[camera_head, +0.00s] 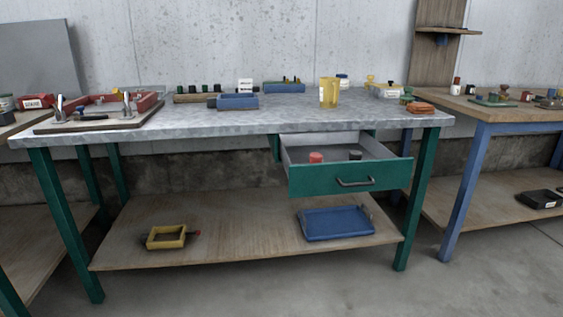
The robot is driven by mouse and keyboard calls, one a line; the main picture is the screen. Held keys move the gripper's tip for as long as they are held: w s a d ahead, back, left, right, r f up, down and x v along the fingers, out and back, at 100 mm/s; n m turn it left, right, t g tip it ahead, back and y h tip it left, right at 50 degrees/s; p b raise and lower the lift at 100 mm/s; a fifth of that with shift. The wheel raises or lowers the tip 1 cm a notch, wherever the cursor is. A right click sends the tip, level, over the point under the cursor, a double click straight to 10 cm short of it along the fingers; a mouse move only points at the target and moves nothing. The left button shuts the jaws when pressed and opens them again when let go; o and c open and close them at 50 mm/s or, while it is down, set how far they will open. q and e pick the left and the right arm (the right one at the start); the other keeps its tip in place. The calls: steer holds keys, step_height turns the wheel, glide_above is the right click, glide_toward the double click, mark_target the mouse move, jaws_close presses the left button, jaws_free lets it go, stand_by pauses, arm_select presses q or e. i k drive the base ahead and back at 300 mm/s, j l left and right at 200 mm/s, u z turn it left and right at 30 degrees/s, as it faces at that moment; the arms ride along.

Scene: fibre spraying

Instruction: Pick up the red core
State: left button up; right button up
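A small red cylinder (316,157), which looks like the red core, stands in the open drawer (300,181) under the grey-topped workbench (215,124). It is in the left half of the drawer, behind the green front. A dark, short cylinder (355,155) stands to its right in the same drawer, apart from it. The lower part of the red cylinder is hidden by the drawer front. Neither of my grippers shows in the head view.
The drawer juts out from the bench with a dark handle (356,183). A yellow cup (328,92) and blue trays (238,101) stand along the back of the bench top. A blue tray (336,223) and a yellow frame (166,237) lie on the lower shelf. The front bench top is mostly clear.

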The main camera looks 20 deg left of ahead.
mark_target(315, 157)
steer(key=i+l+u, duration=0.15)
steer(key=u, duration=0.2)
steer(key=i+l+u, duration=0.2)
steer(key=u, duration=0.15)
steer(key=i+l+u, duration=0.15)
steer(key=l+u, duration=0.2)
steer(key=i+l+u, duration=0.15)
steer(key=l, duration=0.2)
steer(key=i+l+u, duration=0.1)
steer(key=l, duration=0.25)
steer(key=i+l+u, duration=0.15)
steer(key=l, duration=0.25)
steer(key=i+l, duration=0.1)
steer(key=l, duration=0.45)
steer(key=i+l+u, duration=0.1)
steer(key=l, duration=0.45)
